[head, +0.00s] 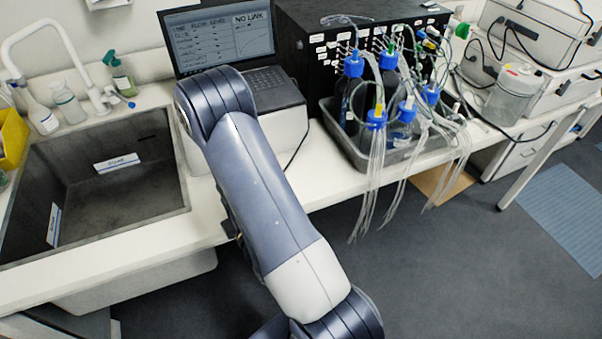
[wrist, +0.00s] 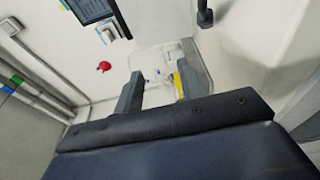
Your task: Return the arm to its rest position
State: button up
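My gripper (wrist: 162,85) shows in the wrist view, its two grey fingers apart with a clear gap and nothing held between them. In the head view my arm rises from the bottom centre over the front edge of the bench to a dark joint in front of the laptop. My gripper does not show in the head view.
The bench holds a dark sink (head: 100,180), a laptop (head: 222,50), a grey tray (head: 345,145) of blue-capped bottles (head: 376,120) with dangling tubes, and a black box (head: 300,30). A wall screen (wrist: 92,8) and a red object (wrist: 104,66) show in the wrist view.

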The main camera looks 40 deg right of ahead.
jog(key=shift+s+b, duration=0.55)
jog(key=shift+s, duration=1.05)
jog(key=shift+w+r+p, duration=0.2)
jog(key=shift+w+p, duration=0.2)
jog(key=shift+w, duration=0.05)
jog(key=w+p, duration=0.2)
jog(key=w, duration=0.1)
jog(key=w+p, duration=0.1)
jog(key=w, duration=0.2)
jog(key=w+p, duration=0.2)
jog(key=w, duration=0.2)
jog(key=shift+r+p, duration=1.4)
jog(key=shift+r, duration=0.1)
